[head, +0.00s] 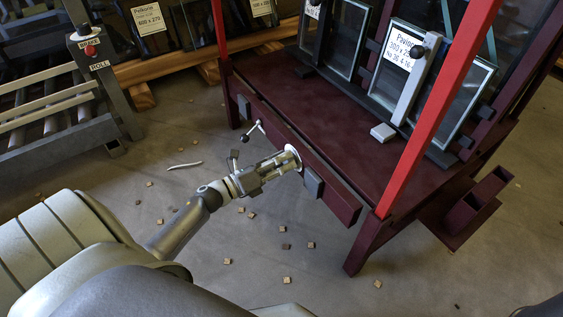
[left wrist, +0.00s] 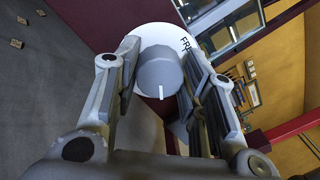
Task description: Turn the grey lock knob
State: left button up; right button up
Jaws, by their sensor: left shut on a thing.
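The grey lock knob (left wrist: 160,75) sits on a round white plate (left wrist: 165,35) with part of a dark label showing, and a white mark on the knob points down in the left wrist view. In the head view the white plate (head: 294,157) is on the front beam of the dark red glass frame; the knob is mostly hidden there by my gripper. My left gripper (head: 287,163) reaches it from the left and is shut on the knob, one finger on each side. My right gripper is not in view.
A small black-and-grey handle (head: 254,131) sticks out of the beam (head: 270,125) just left of the plate. A dark block (head: 313,182) is to its right. A bright red post (head: 440,100) rises at right. Small wooden pieces lie scattered on the open floor (head: 200,270).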

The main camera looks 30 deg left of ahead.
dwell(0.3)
pick_arm(q)
jog(key=o, duration=1)
jog(key=v, duration=1.2)
